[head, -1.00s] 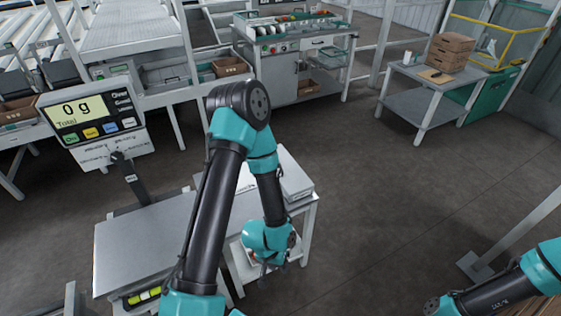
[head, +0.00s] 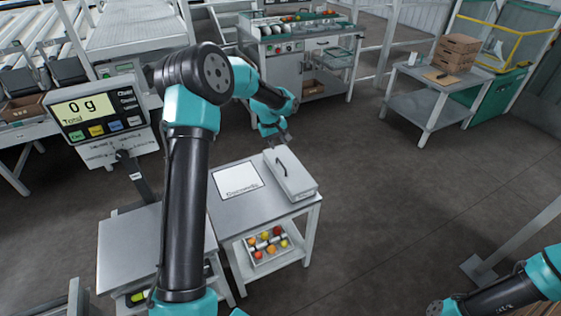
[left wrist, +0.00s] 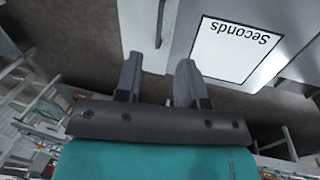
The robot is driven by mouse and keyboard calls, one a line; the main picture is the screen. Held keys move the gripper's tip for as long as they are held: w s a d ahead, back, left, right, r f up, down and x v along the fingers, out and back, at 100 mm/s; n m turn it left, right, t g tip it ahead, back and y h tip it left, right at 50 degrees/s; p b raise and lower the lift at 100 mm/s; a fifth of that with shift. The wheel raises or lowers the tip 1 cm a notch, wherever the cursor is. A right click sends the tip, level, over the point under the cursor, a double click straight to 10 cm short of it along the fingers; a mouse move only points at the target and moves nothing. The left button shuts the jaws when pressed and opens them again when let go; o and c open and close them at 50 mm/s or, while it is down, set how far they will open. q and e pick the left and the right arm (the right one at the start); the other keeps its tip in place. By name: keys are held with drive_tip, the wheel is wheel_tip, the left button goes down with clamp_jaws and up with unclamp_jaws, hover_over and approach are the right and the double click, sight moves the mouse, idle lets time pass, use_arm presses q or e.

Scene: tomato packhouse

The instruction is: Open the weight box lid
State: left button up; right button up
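The weight box (head: 297,187) is a light grey flat box on a small grey table, with its lid (head: 285,181) lying shut. A dark bar handle (head: 281,162) stands on the lid, and the handle also shows in the left wrist view (left wrist: 160,22). My left gripper (head: 281,143) is above the far end of the box, pointing down, apart from the handle. In the left wrist view its fingers (left wrist: 160,60) are spread with nothing between them. My right arm shows only at the lower right; its gripper is out of view.
A white "Seconds" sheet (head: 238,180) lies left of the box on the table (head: 240,207). A crate of tomatoes (head: 250,260) stands on the lower shelf. Left of it are a scale plate (head: 130,250) and a display (head: 100,108) reading 0 g. Open floor lies to the right.

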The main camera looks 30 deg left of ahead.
sight(281, 163)
use_arm(q)
drive_tip(key=shift+n+y, duration=0.3)
drive_tip(key=shift+n, duration=0.2)
drive_tip(key=a+r, duration=0.1)
drive_tip(key=r, duration=0.1)
drive_tip(key=a+r, duration=0.1)
drive_tip(key=r, duration=0.1)
drive_tip(key=shift+w+a, duration=0.3)
drive_tip(key=shift+w, duration=0.1)
drive_tip(key=shift+f, duration=0.1)
drive_tip(key=x, duration=1.7)
drive_tip(key=shift+d+f, duration=0.1)
drive_tip(key=shift+f, duration=0.1)
drive_tip(key=shift+c, duration=0.2)
clamp_jaws()
